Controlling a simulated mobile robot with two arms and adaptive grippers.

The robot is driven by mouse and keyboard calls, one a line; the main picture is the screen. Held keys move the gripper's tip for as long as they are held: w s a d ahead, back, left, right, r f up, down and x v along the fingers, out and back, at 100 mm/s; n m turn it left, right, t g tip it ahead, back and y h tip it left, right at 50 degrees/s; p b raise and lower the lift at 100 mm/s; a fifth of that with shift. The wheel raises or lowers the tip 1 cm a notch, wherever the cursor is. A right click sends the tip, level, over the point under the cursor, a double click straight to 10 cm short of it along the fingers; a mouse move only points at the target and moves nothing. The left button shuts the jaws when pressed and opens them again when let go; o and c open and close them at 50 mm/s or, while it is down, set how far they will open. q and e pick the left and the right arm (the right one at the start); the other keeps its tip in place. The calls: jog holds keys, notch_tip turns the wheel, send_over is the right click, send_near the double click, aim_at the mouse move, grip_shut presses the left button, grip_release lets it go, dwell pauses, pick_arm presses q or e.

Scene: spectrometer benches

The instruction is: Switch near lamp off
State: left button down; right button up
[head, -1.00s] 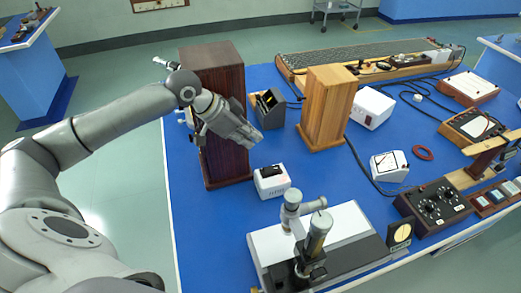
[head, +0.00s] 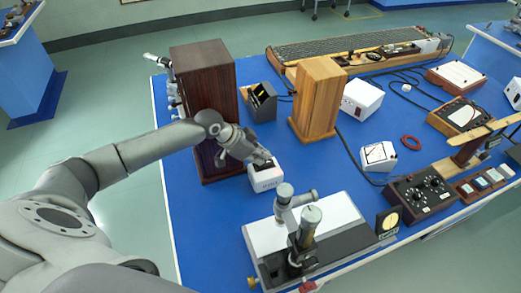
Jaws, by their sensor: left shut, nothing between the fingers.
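A small white box (head: 265,181) with a dark top stands on the blue bench in front of a tall dark wooden box (head: 207,100). A lighter wooden box (head: 318,98) stands further right. I cannot tell which of these is the near lamp or whether it is lit. My left gripper (head: 266,158) is shut and empty. Its fingertips are at the top of the white box and hide part of its dark top; I cannot tell if they touch. My right gripper is not in view.
A microscope-like instrument (head: 302,229) on a white base stands close in front of the white box. A black holder (head: 262,101) stands behind it. A white meter (head: 379,156) and a red ring (head: 411,142) lie to the right. Bare blue bench (head: 330,172) lies between.

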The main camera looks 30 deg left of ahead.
pick_arm(q)
jog(key=shift+f, duration=0.2)
jog(key=shift+s+a+f+t+h+b, duration=0.1)
jog(key=shift+s+f+t+h+b, duration=0.2)
jog(key=shift+b, duration=0.35)
jog(key=shift+w+a+f+t+b, duration=0.1)
jog(key=shift+f+b, duration=0.25)
jog(key=shift+b, duration=0.25)
jog(key=shift+d+r+p, duration=0.1)
jog(key=shift+r+p, duration=0.25)
jog(key=shift+r, duration=0.1)
jog(key=shift+w, duration=0.1)
jog(key=shift+w+d+r, duration=0.2)
jog(key=shift+w+d, duration=0.35)
jog(key=v, duration=1.2)
